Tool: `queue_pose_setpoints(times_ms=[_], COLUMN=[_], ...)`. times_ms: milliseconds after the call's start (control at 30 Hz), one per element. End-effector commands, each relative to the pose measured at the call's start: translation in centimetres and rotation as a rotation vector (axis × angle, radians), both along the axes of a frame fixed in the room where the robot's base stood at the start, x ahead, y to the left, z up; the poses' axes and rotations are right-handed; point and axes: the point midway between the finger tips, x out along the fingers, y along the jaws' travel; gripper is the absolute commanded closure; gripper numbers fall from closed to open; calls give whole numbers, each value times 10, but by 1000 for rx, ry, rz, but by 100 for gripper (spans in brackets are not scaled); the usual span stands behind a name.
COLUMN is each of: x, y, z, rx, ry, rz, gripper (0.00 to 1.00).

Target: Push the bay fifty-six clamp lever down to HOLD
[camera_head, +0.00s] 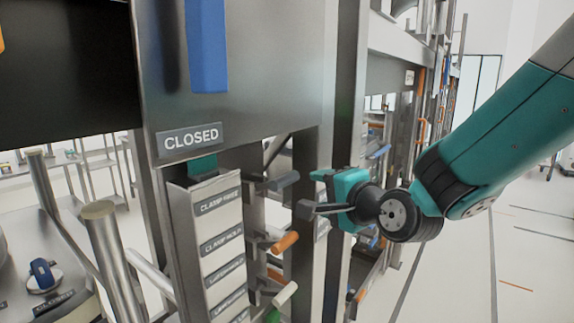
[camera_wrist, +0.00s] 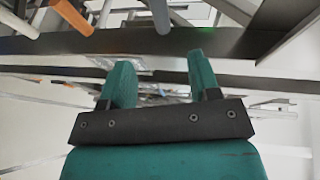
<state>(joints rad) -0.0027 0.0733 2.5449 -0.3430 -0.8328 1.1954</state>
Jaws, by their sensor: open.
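A column of clamp plates (camera_head: 222,243) faces me in the head view, with small lettering I can only partly read. Several levers stick out to its right: a dark grey one (camera_head: 284,181), an orange one (camera_head: 285,242) and a pale one (camera_head: 285,294). I cannot tell which is bay fifty-six. My gripper (camera_head: 311,192) is open and empty, to the right of the dark grey lever's end and apart from it. In the wrist view my open fingers (camera_wrist: 160,80) have nothing between them. An orange lever (camera_wrist: 72,15) and a grey-blue lever (camera_wrist: 161,16) show beyond them.
A steel panel with a CLOSED plate (camera_head: 190,139) and a blue handle (camera_head: 207,45) is above the column. Steel uprights (camera_head: 343,120) stand behind my gripper. A steel vessel with pipes (camera_head: 104,245) is at lower left. The floor at right is open.

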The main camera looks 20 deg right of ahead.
Motion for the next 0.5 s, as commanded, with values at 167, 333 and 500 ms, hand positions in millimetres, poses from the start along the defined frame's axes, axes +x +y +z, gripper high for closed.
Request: queue_pose_setpoints(times_ms=[167,333,500], x=[31,67,101], y=[8,15,22], z=[-4,-10,-16], rx=[-2,-2,-3], ry=[5,4,3], rz=[1,-2,-4], gripper=[44,44,44])
